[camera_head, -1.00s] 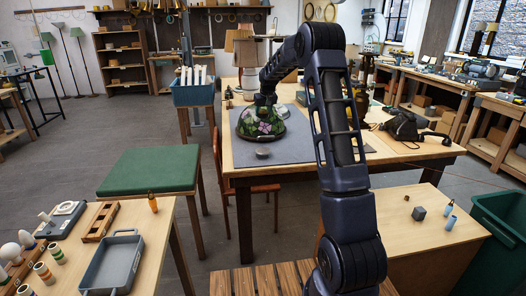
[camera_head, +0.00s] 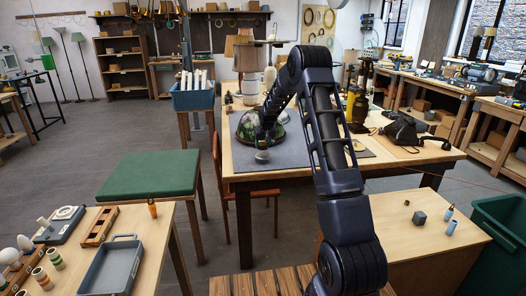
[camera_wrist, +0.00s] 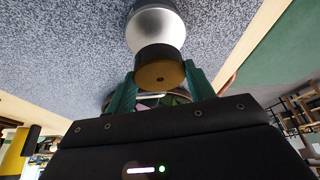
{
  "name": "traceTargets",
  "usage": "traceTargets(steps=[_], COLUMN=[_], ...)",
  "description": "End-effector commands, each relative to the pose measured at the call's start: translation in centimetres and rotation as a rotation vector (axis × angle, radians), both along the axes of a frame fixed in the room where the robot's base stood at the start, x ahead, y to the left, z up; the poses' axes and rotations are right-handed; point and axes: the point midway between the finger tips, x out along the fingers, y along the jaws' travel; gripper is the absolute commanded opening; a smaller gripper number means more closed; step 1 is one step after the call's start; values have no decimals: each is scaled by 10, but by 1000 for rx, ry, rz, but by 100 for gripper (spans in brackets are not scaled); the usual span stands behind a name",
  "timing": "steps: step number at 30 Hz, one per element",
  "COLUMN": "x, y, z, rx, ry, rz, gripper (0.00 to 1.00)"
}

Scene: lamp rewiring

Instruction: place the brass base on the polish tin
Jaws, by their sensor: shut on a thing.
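The brass base (camera_wrist: 160,75), a short round brass-coloured disc with a small dark hole, is between the two green fingers of my gripper (camera_wrist: 159,68) in the wrist view. My gripper is shut on it. The polish tin (camera_wrist: 155,28), silvery and round, is right by the far side of the brass base in the wrist view; I cannot tell whether they touch. In the head view my gripper (camera_head: 264,138) is directly over the tin (camera_head: 262,156), which sits on the grey mat near its front. The brass base is hard to make out there.
A stained-glass lampshade (camera_head: 246,125) stands on the grey mat (camera_head: 295,163) just behind my gripper; part of it also shows in the wrist view (camera_wrist: 165,99). A black telephone (camera_head: 405,130) is at the right of the table. The mat's front left is clear.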

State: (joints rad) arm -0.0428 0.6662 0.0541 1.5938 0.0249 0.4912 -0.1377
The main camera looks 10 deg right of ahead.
Motion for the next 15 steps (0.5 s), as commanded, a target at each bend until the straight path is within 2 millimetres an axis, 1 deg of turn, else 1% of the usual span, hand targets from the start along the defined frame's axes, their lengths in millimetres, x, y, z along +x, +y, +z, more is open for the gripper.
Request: traceTargets(steps=[9, 15], x=[0, 0], y=[0, 0], z=[-37, -40], rx=[0, 0], ry=[0, -1], rz=[0, 0], gripper=[19, 19])
